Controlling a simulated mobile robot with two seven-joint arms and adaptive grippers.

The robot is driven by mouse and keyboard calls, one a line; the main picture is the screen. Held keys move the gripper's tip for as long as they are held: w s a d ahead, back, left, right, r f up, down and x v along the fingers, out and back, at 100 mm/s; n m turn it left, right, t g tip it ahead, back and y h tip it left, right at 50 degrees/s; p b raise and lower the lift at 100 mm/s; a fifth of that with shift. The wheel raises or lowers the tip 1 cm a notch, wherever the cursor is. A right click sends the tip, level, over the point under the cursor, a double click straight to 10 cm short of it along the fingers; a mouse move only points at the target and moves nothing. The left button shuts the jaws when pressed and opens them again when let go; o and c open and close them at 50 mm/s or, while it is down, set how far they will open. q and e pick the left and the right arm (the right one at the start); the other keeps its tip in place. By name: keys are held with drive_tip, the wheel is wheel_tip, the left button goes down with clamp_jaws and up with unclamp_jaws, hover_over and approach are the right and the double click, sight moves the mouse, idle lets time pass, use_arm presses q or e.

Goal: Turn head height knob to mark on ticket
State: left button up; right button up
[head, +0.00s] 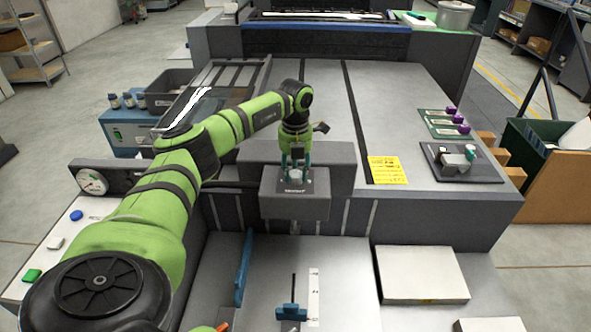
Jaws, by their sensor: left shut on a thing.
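A grey head block (294,205) stands at the centre of the machine's front, with a dark plate and a small round pale height knob (295,175) on its top. My left gripper (296,164) points down from above, its teal fingers shut on the knob from both sides. The fingers partly hide the knob, and its mark and scale are too small to read. The yellow ticket (388,170) lies flat on the machine's grey top, right of the head. Its writing is too small to read. My right gripper is not in view.
Right of the ticket are a dark plate with a metal part (458,160) and several purple-knobbed parts (459,119). In front are a blue guide (243,268), a blue slider (291,313) and a white block (420,273). A dial gauge (92,181) and buttons are at left.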

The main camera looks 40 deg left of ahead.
sight(295, 174)
use_arm(q)
drive_tip(key=shift+f, duration=0.1)
drive_tip(key=o, duration=1.2)
drive_tip(key=shift+c, duration=0.2)
drive_tip(key=shift+r, duration=0.4)
wheel_tip(295, 174, up, 11)
drive_tip(key=shift+r, duration=0.15)
